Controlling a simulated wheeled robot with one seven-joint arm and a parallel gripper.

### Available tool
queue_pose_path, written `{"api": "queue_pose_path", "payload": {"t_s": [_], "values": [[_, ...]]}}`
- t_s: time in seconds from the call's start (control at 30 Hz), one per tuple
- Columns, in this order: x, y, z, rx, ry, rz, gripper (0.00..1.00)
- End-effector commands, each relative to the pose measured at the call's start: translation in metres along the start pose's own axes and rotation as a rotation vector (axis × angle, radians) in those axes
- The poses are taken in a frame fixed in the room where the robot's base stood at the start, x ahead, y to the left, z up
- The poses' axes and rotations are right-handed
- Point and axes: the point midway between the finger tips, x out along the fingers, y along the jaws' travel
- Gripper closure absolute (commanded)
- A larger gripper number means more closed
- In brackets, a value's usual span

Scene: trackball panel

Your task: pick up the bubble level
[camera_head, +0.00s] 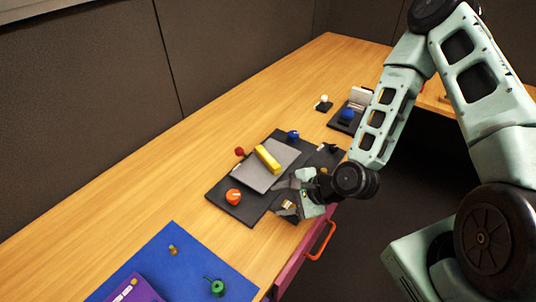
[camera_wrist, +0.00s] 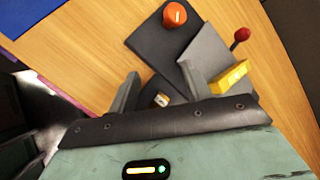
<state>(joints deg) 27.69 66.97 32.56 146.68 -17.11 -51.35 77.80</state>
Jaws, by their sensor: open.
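A yellow bar, which looks like the bubble level (camera_head: 268,159), lies on a raised grey plate (camera_head: 253,176) on the dark panel. In the wrist view the yellow bar (camera_wrist: 231,77) is just right of the right finger, outside the jaws and partly hidden by the gripper's edge. My gripper (camera_head: 280,194) is open over the panel's near edge, with its fingers apart in the wrist view (camera_wrist: 160,71). A small block with a pale and orange face (camera_wrist: 162,100) shows between the fingers. I cannot tell what it is.
The dark panel (camera_head: 222,202) also bears an orange-red knob (camera_head: 233,197), a red ball lever (camera_head: 239,152) and a blue knob (camera_head: 293,135). A blue mat (camera_head: 187,268) with a green part (camera_head: 216,287) lies nearer. A drawer with an orange handle (camera_head: 321,243) is below. Bare wood lies left.

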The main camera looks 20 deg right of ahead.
Motion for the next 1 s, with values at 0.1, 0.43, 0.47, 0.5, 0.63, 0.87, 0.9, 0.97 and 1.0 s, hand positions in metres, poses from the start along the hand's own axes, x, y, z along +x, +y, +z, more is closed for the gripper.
{"api": "queue_pose_path", "payload": {"t_s": [0.1, 0.43, 0.47, 0.5, 0.63, 0.87, 0.9, 0.97, 1.0], "values": [[-0.008, -0.011, -0.008, 0.328, -0.02, -0.159, 0.51], [-0.039, -0.039, -0.038, 1.039, -0.099, -0.572, 0.51], [-0.041, -0.04, -0.04, 1.072, -0.105, -0.593, 0.51], [-0.043, -0.041, -0.042, 1.104, -0.111, -0.616, 0.51], [-0.043, -0.043, -0.048, 1.153, -0.121, -0.652, 0.51], [-0.021, -0.051, -0.055, 1.15, -0.122, -0.651, 0.51], [-0.018, -0.054, -0.056, 1.149, -0.122, -0.651, 0.51], [-0.013, -0.057, -0.058, 1.148, -0.121, -0.652, 0.51], [-0.01, -0.059, -0.059, 1.147, -0.121, -0.652, 0.51]]}}
